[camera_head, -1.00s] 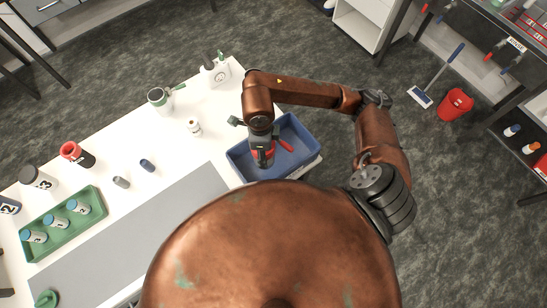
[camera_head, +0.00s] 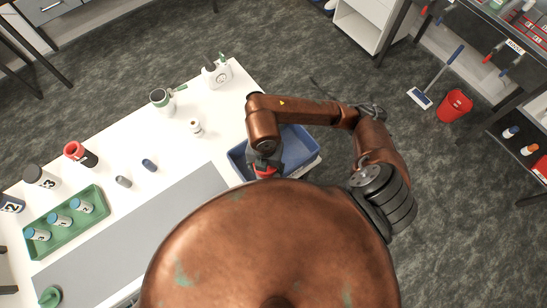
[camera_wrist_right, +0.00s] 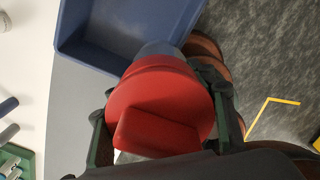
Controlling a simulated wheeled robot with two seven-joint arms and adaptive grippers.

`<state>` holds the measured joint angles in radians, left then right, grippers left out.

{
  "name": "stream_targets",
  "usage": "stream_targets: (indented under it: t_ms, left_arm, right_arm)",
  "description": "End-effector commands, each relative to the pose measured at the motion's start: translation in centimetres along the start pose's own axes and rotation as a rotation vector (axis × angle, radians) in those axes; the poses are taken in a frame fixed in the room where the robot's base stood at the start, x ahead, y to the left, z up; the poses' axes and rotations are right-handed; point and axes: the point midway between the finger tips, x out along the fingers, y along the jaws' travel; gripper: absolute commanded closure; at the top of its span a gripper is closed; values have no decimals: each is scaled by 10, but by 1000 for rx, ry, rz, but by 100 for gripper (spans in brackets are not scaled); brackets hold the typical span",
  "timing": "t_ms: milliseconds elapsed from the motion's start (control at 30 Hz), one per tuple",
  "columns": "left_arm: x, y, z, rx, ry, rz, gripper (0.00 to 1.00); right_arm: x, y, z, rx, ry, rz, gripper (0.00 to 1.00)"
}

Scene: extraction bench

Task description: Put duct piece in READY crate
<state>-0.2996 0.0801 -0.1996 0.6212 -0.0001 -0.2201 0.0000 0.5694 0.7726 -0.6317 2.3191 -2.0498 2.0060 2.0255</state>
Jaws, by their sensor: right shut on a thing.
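A red round piece with a raised block on its face (camera_wrist_right: 160,105) is between the fingers of my right gripper (camera_wrist_right: 165,118), which is shut on it. I take it for the duct piece. A pale translucent part shows beyond it. In the head view, the right gripper (camera_head: 264,161) and a bit of the red piece (camera_head: 266,172) are at the near-left edge of the blue crate (camera_head: 302,146). In the wrist view the crate (camera_wrist_right: 78,52) lies beyond the piece, and its visible floor is bare. I see no READY label on it. My left gripper is not in view.
The white bench (camera_head: 205,150) holds a green tray (camera_head: 48,243) of several jars, a red-topped jar (camera_head: 80,153), small caps (camera_head: 149,165) and a white bottle (camera_head: 216,73). A grey mat (camera_head: 150,225) lies in front. A red bucket (camera_head: 455,105) stands on the floor.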

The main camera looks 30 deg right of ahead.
Motion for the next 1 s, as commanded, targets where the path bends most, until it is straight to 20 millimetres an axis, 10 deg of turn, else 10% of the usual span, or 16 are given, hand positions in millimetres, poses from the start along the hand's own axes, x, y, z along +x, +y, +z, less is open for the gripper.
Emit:
stream_targets:
  t_ms: [167,700,1000]
  left_arm:
    - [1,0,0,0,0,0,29]
    - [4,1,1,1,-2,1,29]
    - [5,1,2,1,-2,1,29]
  right_arm:
    - [5,-2,6,64,2,-2,80]
    - [69,-3,112,66,2,-3,80]
    - [92,-2,132,63,1,0,80]
